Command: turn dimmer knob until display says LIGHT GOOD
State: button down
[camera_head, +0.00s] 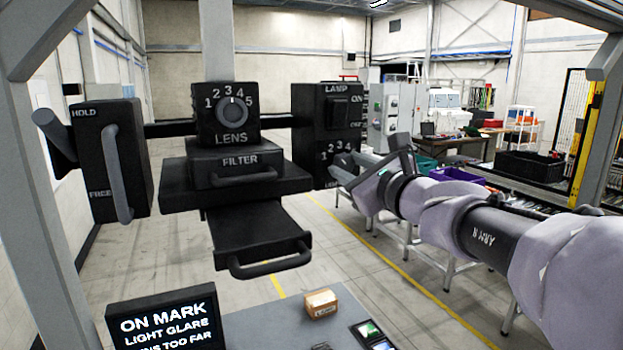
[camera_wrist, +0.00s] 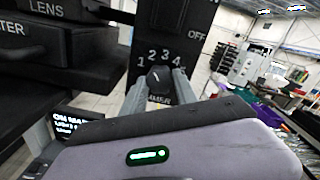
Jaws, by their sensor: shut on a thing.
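The dimmer knob (camera_wrist: 158,76) is a small dark knob with a pale pointer line, below a dial marked with white numbers. I cannot tell exactly which number it points to. My gripper (camera_wrist: 156,88) is shut on the knob, one finger on each side, in the wrist view. In the head view my gripper (camera_head: 343,170) reaches in from the right to the lower part of the black lamp box (camera_head: 325,100), hiding the knob there. The display (camera_head: 165,322) at the lower left reads "ON MARK", "LIGHT GLARE" and a partly cut line ending "TOO FAR".
Left of the lamp box are the lens dial (camera_head: 232,113), the filter drawer (camera_head: 240,172) and a lower tray with a handle (camera_head: 270,262). A hold/free lever box (camera_head: 108,160) hangs at the far left. A small cardboard box (camera_head: 320,303) sits on the grey surface below.

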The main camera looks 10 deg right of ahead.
jog(key=shift+f+n+b, duration=0.1)
jog(key=shift+n+b, duration=1.7)
jog(key=shift+b, duration=0.15)
jog(key=c, duration=0.9)
grip_release()
jog(key=shift+c, duration=0.2)
jog(key=b+v, duration=0.1)
jog(key=v, duration=1.6)
jog(key=shift+s+b, duration=0.2)
jog(key=shift+b, duration=0.2)
